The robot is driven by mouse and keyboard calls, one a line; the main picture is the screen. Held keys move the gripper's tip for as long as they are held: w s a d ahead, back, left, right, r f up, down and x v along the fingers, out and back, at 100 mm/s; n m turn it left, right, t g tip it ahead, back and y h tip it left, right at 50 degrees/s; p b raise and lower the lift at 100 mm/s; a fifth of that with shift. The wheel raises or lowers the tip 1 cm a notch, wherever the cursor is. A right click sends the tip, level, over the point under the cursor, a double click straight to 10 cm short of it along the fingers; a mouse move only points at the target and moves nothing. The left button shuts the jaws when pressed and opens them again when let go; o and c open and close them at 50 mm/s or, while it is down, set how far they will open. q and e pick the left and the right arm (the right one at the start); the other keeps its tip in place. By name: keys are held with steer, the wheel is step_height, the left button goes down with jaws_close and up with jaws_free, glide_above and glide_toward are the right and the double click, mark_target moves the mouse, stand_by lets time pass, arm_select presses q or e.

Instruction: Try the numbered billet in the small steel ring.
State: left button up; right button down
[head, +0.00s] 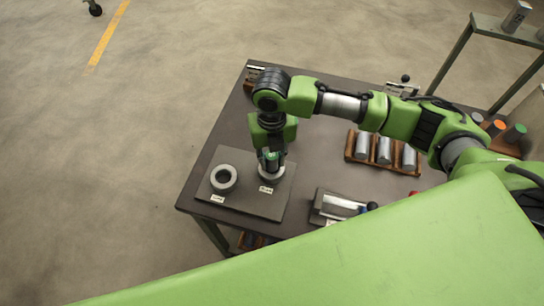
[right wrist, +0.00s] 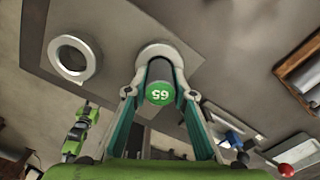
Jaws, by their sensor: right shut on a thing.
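The numbered billet (right wrist: 159,93) has a green end face marked 65, upside down in the right wrist view. My right gripper (head: 270,158) is shut on it, one finger on each side, and points down. A pale steel ring (head: 271,177) lies directly below the gripper on a grey plate (head: 245,205). The billet is over or in this ring; I cannot tell how deep. A second steel ring (head: 223,178) lies to the left on the same plate, empty, also in the right wrist view (right wrist: 75,57). Both have labels too small to read.
A wooden rack (head: 352,158) with three grey billets stands right of the plate. Billets with an orange end (head: 497,127) and a green end (head: 515,132) stand at the far right. The table's left edge is close to the plate.

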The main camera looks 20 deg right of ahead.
mark_target(272, 155)
steer(key=shift+f, duration=0.8)
stand_by(0.4)
steer(key=shift+s+f, duration=0.15)
stand_by(0.4)
steer(key=c, duration=1.6)
jaws_free()
steer(key=shift+c, duration=0.2)
step_height(272, 155, up, 12)
steer(key=shift+r, duration=0.1)
